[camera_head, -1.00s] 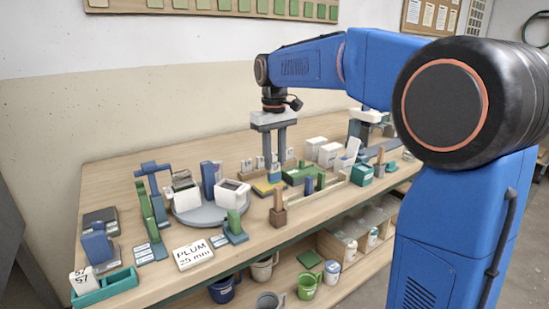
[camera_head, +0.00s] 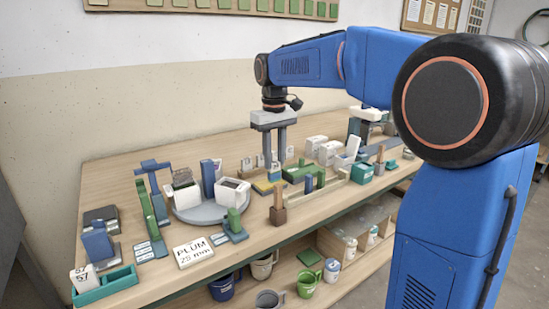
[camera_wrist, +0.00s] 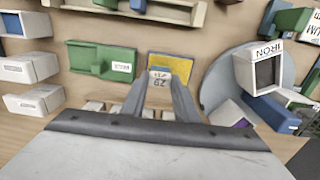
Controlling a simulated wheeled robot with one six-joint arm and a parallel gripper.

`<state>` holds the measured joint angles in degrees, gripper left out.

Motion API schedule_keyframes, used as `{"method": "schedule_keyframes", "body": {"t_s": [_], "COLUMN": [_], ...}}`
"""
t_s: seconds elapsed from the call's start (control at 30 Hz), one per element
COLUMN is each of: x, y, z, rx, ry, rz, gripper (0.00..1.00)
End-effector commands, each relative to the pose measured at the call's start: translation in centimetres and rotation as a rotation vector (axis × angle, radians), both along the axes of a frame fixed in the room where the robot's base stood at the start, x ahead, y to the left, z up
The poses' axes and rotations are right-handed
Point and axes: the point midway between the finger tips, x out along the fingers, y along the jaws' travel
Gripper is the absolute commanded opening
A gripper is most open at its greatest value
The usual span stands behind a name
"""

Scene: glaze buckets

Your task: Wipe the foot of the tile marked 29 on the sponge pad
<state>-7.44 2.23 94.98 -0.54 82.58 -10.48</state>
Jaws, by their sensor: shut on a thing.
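My gripper (camera_head: 274,165) points down over the sponge pad near the middle of the bench. In the wrist view its two fingers (camera_wrist: 167,88) are shut on a small white tile marked 29 (camera_wrist: 159,79). The yellow sponge pad (camera_wrist: 178,64) lies in a blue-grey holder, directly beyond the tile. The tile overlaps the pad's near part in this view; I cannot tell whether its foot touches it. In the head view the pad (camera_head: 262,187) shows below the fingers, and the tile is too small to read.
A row of small white tiles (camera_wrist: 95,106) stands close behind the gripper. A green block fixture (camera_wrist: 100,61) is beside the pad, and a round grey turntable (camera_head: 211,213) with white containers stands on the other side. White boxes (camera_head: 329,151) are further right.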

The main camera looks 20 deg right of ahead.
Motion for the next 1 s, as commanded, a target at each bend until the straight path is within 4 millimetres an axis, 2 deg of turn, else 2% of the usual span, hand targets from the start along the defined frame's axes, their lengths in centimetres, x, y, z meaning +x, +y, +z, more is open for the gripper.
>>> {"method": "schedule_keyframes", "body": {"t_s": [1.0], "x": [-0.8], "y": [2.6], "z": [0.0], "rx": [0.000], "ry": [0.002], "rz": [0.002], "gripper": [0.03]}}
